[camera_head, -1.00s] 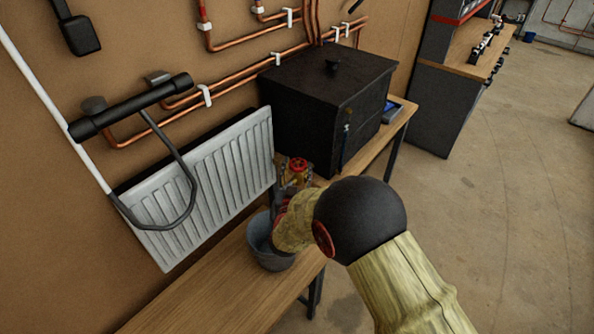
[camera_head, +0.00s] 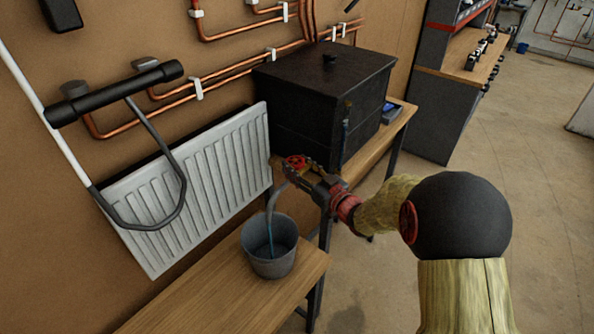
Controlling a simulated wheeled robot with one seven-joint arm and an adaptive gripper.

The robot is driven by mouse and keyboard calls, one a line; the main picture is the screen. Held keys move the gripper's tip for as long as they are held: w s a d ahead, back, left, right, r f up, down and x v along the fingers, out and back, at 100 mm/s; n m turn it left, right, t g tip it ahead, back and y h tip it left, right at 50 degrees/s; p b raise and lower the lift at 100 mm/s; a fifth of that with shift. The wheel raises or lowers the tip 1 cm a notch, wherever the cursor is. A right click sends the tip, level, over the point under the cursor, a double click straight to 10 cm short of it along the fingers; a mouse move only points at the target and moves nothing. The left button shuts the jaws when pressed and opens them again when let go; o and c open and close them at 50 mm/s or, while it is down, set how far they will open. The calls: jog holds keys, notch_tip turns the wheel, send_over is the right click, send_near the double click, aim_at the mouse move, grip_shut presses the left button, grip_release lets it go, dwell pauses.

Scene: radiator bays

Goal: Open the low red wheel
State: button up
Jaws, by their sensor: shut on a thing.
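A red wheel (camera_head: 296,162) sits on a valve at the near right of the white radiator. My gripper (camera_head: 292,174) reaches in from the right, with its fingers at this wheel. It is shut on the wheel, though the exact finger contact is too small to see. A grey curved spout (camera_head: 273,203) comes down from the valve. A thin blue stream, like water, runs below it into a grey bucket (camera_head: 269,262) on the wooden bench. No second red wheel is clear at this valve.
The white radiator (camera_head: 205,190) hangs on the wall at left, behind a dark bent bar (camera_head: 160,225). Copper pipes run along the wall above. Open floor lies at right.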

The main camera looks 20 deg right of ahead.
jog(key=n+g+y, duration=0.1)
jog(key=y, duration=0.1)
jog(key=n+g+y, duration=0.1)
jog(key=n+y, duration=0.1)
jog(key=shift+w+d+g+y, duration=0.2)
jog(key=shift+d+g+y, duration=0.1)
jog(key=shift+d, duration=0.05)
jog(key=shift+w+r+n+g+y+p, duration=0.1)
jog(key=shift+n+g+y+p, duration=0.4)
jog(key=shift+n+g+y, duration=0.85)
jog(key=shift+r+n+g, duration=0.1)
jog(key=shift+n+g, duration=0.15)
jog(key=o, duration=1.1)
jog(key=shift+o, duration=0.3)
jog(key=shift+f+m+t, duration=0.2)
jog(key=shift+m+t, duration=0.2)
